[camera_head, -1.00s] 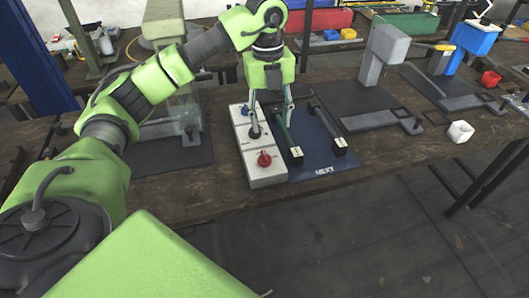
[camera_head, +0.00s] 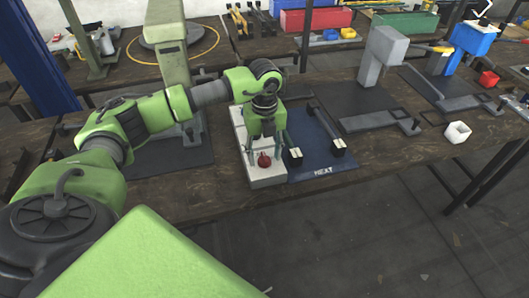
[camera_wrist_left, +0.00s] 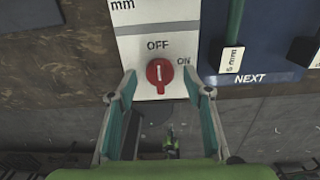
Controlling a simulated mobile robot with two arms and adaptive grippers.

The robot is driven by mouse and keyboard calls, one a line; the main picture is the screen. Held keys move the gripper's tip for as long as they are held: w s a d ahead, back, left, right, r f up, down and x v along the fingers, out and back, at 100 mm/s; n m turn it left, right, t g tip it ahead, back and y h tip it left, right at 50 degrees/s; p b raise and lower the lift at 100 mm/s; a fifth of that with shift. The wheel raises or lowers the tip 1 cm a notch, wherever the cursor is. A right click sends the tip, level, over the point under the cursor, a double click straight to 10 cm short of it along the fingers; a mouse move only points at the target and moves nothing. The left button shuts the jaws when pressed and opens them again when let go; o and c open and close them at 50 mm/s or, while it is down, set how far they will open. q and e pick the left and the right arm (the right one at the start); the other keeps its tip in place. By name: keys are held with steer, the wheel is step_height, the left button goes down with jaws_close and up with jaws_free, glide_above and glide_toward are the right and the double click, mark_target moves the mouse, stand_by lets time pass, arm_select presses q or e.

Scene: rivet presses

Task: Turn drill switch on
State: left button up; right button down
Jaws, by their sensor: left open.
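The drill switch is a red knob (camera_head: 264,160) at the near end of a long white control panel (camera_head: 268,182). In the left wrist view the red knob (camera_wrist_left: 159,72) has a white line standing upright, in line with the printed "OFF" above it; "ON" is printed to its right. My left gripper (camera_head: 264,154) is over the near end of the panel, pointing down. In the left wrist view the left gripper (camera_wrist_left: 160,88) is open, one finger on each side of the knob, with gaps showing between knob and fingers. My right gripper is not in view.
A blue mat (camera_head: 322,165) marked "NEXT" with handled gauges lies right of the panel. A pale green press (camera_head: 168,45) stands behind my left arm. Floor is open in front of the table.

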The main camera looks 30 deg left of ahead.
arm_select(q)
steer(key=shift+f, duration=0.15)
steer(key=c, duration=1.1)
